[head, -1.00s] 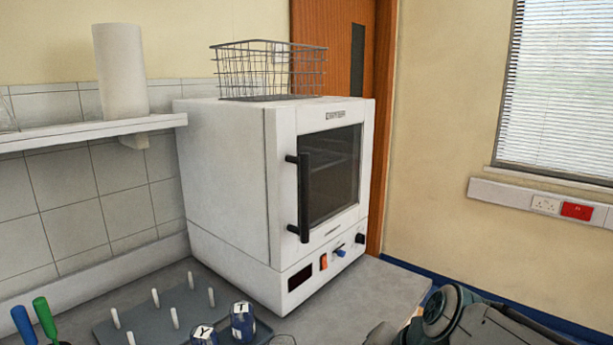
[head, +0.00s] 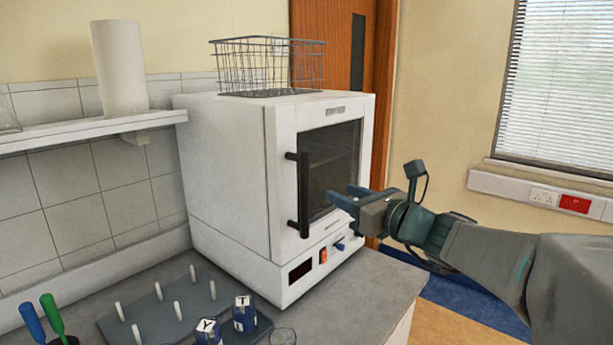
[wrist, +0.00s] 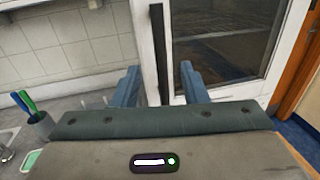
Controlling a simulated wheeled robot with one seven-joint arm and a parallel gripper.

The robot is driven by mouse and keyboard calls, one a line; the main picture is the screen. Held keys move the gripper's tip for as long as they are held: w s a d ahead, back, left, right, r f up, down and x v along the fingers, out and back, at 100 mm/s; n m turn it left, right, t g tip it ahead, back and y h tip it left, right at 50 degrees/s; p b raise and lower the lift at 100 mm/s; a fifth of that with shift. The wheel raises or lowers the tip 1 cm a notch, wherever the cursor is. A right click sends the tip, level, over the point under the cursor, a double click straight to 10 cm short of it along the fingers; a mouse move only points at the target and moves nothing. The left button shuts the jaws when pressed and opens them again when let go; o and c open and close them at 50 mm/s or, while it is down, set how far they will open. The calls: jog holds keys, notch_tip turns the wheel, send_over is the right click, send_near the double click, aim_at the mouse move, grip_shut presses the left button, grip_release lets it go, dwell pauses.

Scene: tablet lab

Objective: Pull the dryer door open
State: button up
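The white dryer (head: 225,170) stands on the bench with its door (head: 333,150) shut. The door has a dark window and a black vertical bar handle (head: 304,195) along its left side. My gripper (head: 340,199) is to the right of the handle in the head view, in front of the door, and apart from it as far as I can tell. In the wrist view my gripper (wrist: 158,88) has its two blue fingers wide apart. The handle (wrist: 160,55) shows between them, further ahead. Nothing is held.
A wire basket (head: 268,68) sits on the dryer. A peg rack (head: 165,318) and dark jars marked Y (head: 207,332) and T (head: 243,314) stand on the bench in front. A shelf with a paper roll (head: 118,70) is at left.

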aim_at(307, 178)
jog(key=p+x, duration=0.3)
jog(key=x, duration=1)
jog(key=shift+w+a, duration=0.15)
grip_shut()
